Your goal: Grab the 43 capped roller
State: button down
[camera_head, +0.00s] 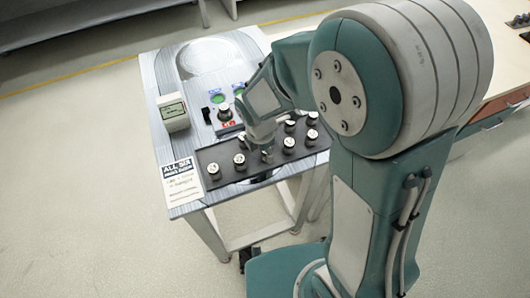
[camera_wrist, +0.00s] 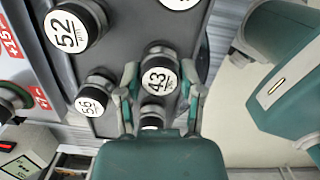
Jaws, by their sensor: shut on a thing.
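The 43 capped roller (camera_wrist: 158,80) has a white round cap with black digits and a dark body. In the wrist view it sits between the two fingers of my gripper (camera_wrist: 160,88), which are closed in on both its sides. In the head view my gripper (camera_head: 265,143) is low over the dark tray (camera_head: 228,184). A roller cap shows right under it, but its number is too small to read there. My gripper is shut on the 43 roller. The lower part of the roller is hidden.
Rollers marked 52 (camera_wrist: 72,27) and 56 (camera_wrist: 92,101) stand close by in the tray. Another roller is partly hidden by my gripper. A small meter box (camera_head: 173,113) and a printed sign (camera_head: 182,184) are on the table's left side. Floor to the left is clear.

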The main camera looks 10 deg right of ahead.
jog(key=shift+r, duration=0.1)
jog(key=shift+r, duration=0.3)
notch_tip(320, 180, up, 2)
jog(key=shift+a+r, duration=0.1)
jog(key=shift+a, duration=0.05)
jog(key=s+a+r, duration=0.9)
jog(key=s, duration=0.1)
jog(key=shift+a+r, duration=0.25)
jog(key=shift+r, duration=0.1)
